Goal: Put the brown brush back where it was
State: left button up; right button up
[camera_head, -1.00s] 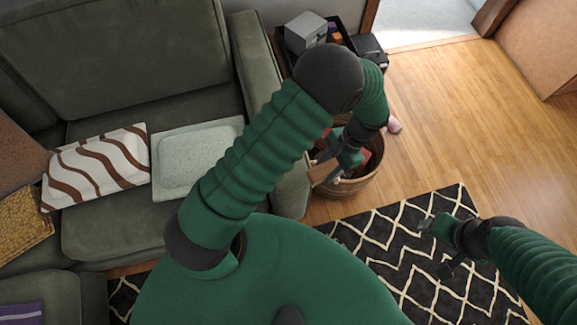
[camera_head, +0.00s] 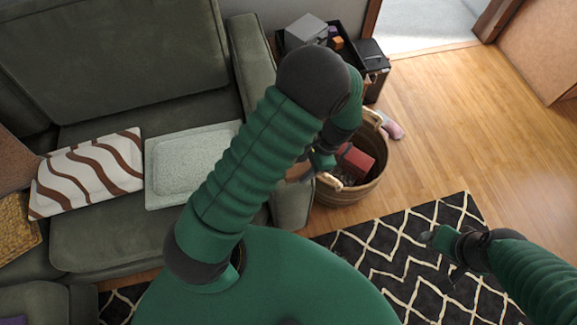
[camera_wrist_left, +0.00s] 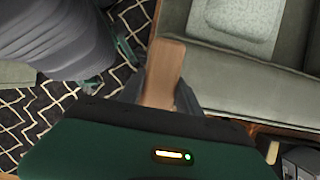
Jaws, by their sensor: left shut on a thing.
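The brown brush (camera_wrist_left: 163,75) is a flat wooden piece held between the jaws of my left gripper (camera_wrist_left: 168,100) in the left wrist view. In the head view my left gripper (camera_head: 305,172) is between the sofa arm and the basket, partly hidden behind my own left arm. Only a small brown bit of the brush shows there. My right gripper (camera_head: 440,255) hangs over the patterned rug with its fingers apart and nothing between them.
A wicker basket (camera_head: 348,194) holding a red box (camera_head: 356,160) stands beside the green sofa (camera_head: 130,60). A grey box (camera_head: 305,30) sits in a dark crate behind it. A pink item (camera_head: 391,126) lies on the floor. The black patterned rug (camera_head: 400,262) is clear.

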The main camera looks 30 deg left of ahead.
pick_arm(q)
jog(key=a, duration=0.5)
jog(key=shift+s+f, duration=0.25)
jog(key=shift+f, duration=0.05)
notch_tip(320, 180, down, 4)
jog(key=shift+r+b, duration=0.2)
jog(key=shift+b, duration=0.2)
jog(key=o, duration=1.3)
jog(key=p+v, duration=0.2)
jog(key=v, duration=1)
jog(key=s+d+r+n+t+h, duration=0.1)
jog(key=s+r+n+t+h, duration=0.2)
jog(key=s+r+n+t, duration=0.3)
jog(key=shift+s+d+r+n, duration=0.25)
jog(key=shift+s+r+n, duration=0.35)
jog(key=shift+s+n, duration=0.4)
